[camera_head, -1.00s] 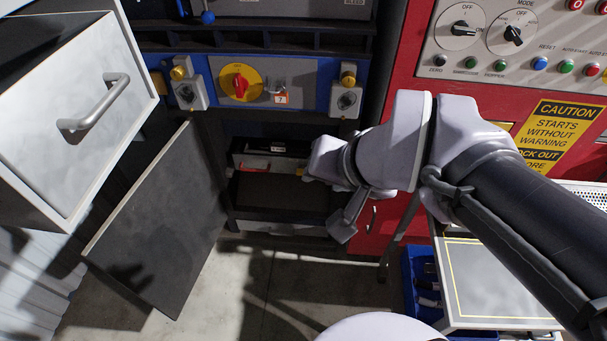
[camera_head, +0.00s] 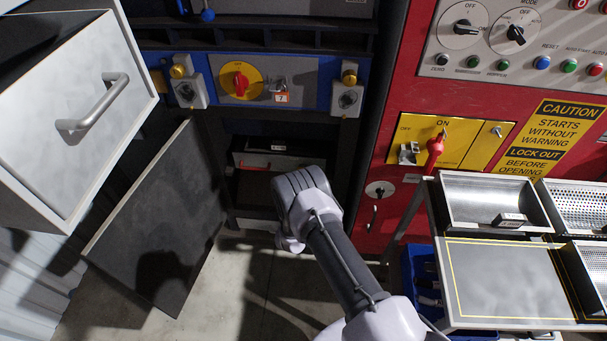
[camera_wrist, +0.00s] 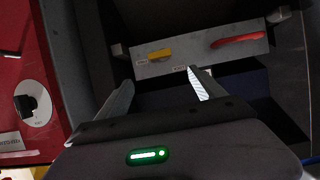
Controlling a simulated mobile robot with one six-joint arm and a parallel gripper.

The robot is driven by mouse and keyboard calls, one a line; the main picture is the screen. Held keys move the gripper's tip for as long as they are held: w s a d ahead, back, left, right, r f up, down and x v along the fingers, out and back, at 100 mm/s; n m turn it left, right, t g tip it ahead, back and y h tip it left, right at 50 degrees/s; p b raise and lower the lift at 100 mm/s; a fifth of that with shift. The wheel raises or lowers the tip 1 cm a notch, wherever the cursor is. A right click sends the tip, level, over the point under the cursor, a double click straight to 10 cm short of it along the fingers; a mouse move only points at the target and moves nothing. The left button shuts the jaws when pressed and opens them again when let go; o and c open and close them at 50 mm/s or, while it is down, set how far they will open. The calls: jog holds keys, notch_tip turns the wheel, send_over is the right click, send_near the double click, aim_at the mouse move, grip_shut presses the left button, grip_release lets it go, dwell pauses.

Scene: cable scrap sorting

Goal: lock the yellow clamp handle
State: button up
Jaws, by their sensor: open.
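The yellow clamp handle (camera_wrist: 159,54) shows in the wrist view as a short bar lying flat along a grey front plate (camera_wrist: 190,53). A longer red handle (camera_wrist: 238,40) is on the same plate, to its right in that view. The head view shows the red handle (camera_head: 252,165) in the open lower cabinet; the yellow one is hidden behind my arm there. My gripper (camera_wrist: 160,90) is open and empty, with its two fingers apart just short of the plate and the yellow handle beyond them. In the head view my wrist hides the fingers.
The cabinet door (camera_head: 155,225) hangs open at left, below a pulled-out drawer (camera_head: 75,110). A red control cabinet (camera_head: 405,90) stands at right, with metal trays (camera_head: 490,205) and a blue bin (camera_head: 408,265) before it. Bare floor lies below the cabinet opening.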

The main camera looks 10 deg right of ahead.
jog(key=b+x, duration=0.8)
jog(key=x, duration=0.7)
jog(key=shift+f, duration=0.2)
jog(key=c, duration=1.4)
jog(key=shift+o, duration=0.2)
jog(key=shift+b, duration=0.35)
